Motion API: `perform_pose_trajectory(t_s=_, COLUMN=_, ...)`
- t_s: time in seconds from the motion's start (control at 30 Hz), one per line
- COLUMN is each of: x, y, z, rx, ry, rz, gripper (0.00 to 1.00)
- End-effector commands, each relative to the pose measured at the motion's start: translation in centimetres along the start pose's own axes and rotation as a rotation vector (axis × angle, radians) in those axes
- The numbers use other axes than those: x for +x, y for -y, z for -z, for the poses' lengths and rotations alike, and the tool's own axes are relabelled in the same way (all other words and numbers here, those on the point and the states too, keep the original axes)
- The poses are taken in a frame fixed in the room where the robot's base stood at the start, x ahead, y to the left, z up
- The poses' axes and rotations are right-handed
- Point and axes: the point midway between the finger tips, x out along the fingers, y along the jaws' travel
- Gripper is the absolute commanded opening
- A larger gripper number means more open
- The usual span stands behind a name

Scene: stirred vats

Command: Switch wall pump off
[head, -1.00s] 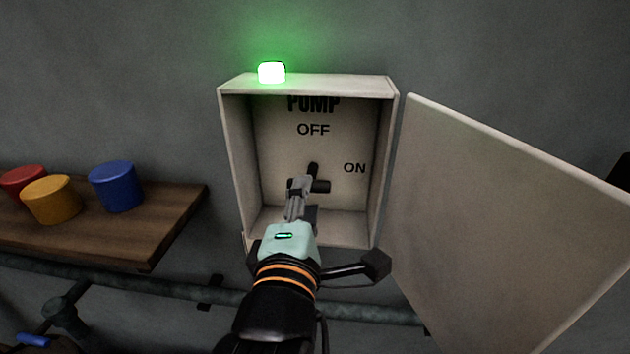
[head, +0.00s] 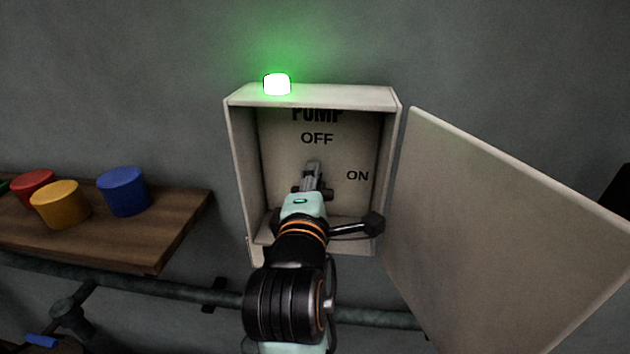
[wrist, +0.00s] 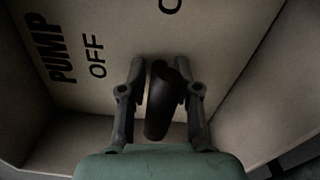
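The pump box (head: 240,165) hangs on the wall with its front open and the words PUMP, OFF and ON on its back panel. A green lamp (head: 277,85) glows on top of it. My gripper (head: 314,168) reaches inside the box, below the word OFF and left of ON. In the wrist view, a black switch handle (wrist: 164,105) stands between the two fingers of my gripper (wrist: 160,66). The fingers are apart, one on each side of the handle, with a narrow gap at the left finger. Contact at the right finger is unclear. In the head view my gripper mostly hides the handle.
The box door (head: 500,220) stands swung open to the right. A wooden shelf (head: 150,235) at left holds red, yellow and blue (head: 123,192) tubs. A pipe (head: 190,292) runs along the wall below the box. The wall above is clear.

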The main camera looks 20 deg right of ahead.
Motion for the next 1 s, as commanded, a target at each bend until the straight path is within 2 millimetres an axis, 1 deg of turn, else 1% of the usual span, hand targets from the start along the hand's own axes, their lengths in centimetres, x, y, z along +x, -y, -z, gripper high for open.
perform_pose_trajectory(t_s=0.03, x=-0.01, y=0.0, z=0.01, rx=0.0, ry=0.0, rz=0.0, gripper=0.18)
perform_pose_trajectory(t_s=0.13, x=-0.02, y=0.0, z=0.01, rx=0.0, ry=0.0, rz=0.0, gripper=0.02)
perform_pose_trajectory(t_s=0.17, x=-0.02, y=0.0, z=0.01, rx=0.0, ry=0.0, rz=0.0, gripper=0.0)
perform_pose_trajectory(t_s=0.37, x=-0.03, y=-0.01, z=0.01, rx=0.003, ry=0.0, rz=0.0, gripper=0.0)
perform_pose_trajectory(t_s=0.57, x=-0.03, y=-0.05, z=0.01, rx=0.045, ry=0.0, rz=0.0, gripper=0.0)
perform_pose_trajectory(t_s=0.77, x=-0.03, y=-0.11, z=0.0, rx=0.158, ry=0.0, rz=0.0, gripper=0.0)
perform_pose_trajectory(t_s=1.0, x=-0.03, y=-0.09, z=0.01, rx=0.37, ry=0.0, rz=0.0, gripper=0.0)
